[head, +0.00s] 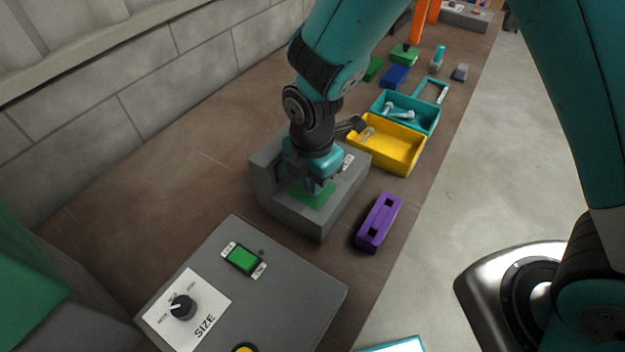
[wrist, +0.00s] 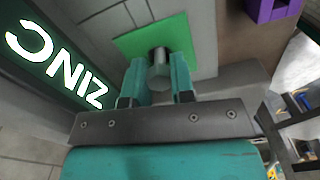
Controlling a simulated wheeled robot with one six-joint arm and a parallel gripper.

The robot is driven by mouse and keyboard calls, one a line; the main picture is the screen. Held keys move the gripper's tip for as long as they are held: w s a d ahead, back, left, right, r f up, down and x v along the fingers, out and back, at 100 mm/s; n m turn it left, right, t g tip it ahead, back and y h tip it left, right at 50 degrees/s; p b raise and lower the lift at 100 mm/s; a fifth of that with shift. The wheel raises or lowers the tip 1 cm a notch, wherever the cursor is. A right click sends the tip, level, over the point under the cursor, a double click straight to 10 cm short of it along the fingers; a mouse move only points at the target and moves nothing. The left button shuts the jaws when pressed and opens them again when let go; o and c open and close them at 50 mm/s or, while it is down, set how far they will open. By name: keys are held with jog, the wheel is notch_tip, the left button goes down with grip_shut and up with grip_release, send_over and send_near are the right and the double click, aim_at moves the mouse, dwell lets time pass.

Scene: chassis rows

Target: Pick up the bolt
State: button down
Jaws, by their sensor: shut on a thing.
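My gripper (wrist: 157,82) is shut on a grey metal bolt (wrist: 160,62), seen between its teal fingers in the wrist view. The bolt is over a green square pad (wrist: 182,34) on the grey block; I cannot tell whether it touches the pad. In the head view my gripper (head: 318,188) is low over the green pad (head: 303,199) of the grey block (head: 320,225), and the bolt there is mostly hidden by the gripper. A lit ZINC sign (wrist: 62,68) shows beside the pad in the wrist view.
A purple holder (head: 378,225) stands right of the block. Yellow (head: 405,160) and teal (head: 425,122) bins with bolts lie behind. A grey control box (head: 300,290) with a green switch and SIZE knob stands in front. Bare brown bench lies to the left.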

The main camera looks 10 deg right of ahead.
notch_tip(320, 180, up, 20)
jog(key=b, duration=0.1)
jog(key=shift+b, duration=0.35)
dwell(0.5)
